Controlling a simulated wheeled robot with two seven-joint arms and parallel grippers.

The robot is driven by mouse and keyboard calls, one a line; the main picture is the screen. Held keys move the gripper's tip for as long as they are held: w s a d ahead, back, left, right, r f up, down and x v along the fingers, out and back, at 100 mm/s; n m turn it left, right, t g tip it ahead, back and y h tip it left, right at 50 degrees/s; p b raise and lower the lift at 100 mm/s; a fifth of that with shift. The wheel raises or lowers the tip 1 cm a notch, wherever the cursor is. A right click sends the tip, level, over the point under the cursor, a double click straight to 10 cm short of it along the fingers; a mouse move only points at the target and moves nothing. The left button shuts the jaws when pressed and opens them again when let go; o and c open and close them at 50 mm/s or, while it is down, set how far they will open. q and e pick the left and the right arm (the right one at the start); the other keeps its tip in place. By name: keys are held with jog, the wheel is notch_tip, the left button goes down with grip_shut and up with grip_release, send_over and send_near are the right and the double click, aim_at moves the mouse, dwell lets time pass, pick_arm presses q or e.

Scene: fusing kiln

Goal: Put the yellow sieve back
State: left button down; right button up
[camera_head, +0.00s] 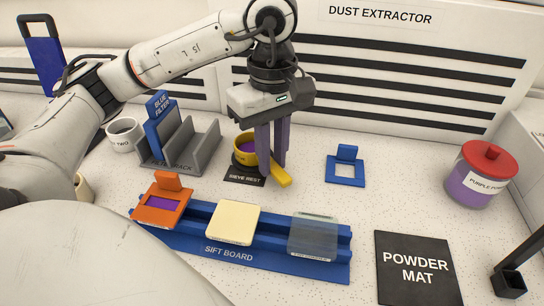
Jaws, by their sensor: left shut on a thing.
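The yellow sieve (240,156) is in the middle of the head view, with purple showing inside its round cup. Its yellow handle (283,178) points down to the right. My left gripper (271,168) points down with its purple fingers shut on the sieve, partly hiding it. The sieve is at the dark, labelled sieve rest (244,178); I cannot tell whether it touches the rest or hovers just above. My right gripper is not in view.
In front is the blue sift board (285,266) with an orange frame (163,203), a cream tile and a clear tile. A grey rack (203,152) with a blue filter stands left. A blue frame (346,170), purple powder jar (475,180) and powder mat (416,282) are right.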

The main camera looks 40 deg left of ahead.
aim_at(272, 164)
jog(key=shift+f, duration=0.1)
pick_arm(q)
jog(key=shift+f, duration=0.25)
jog(key=c, duration=1.7)
grip_release()
jog(key=shift+r, duration=0.1)
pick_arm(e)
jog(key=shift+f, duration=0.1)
pick_arm(q)
jog(key=shift+o, duration=0.2)
jog(key=shift+r, duration=0.6)
notch_tip(272, 164, up, 11)
jog(key=p, duration=0.3)
jog(key=shift+p, duration=0.35)
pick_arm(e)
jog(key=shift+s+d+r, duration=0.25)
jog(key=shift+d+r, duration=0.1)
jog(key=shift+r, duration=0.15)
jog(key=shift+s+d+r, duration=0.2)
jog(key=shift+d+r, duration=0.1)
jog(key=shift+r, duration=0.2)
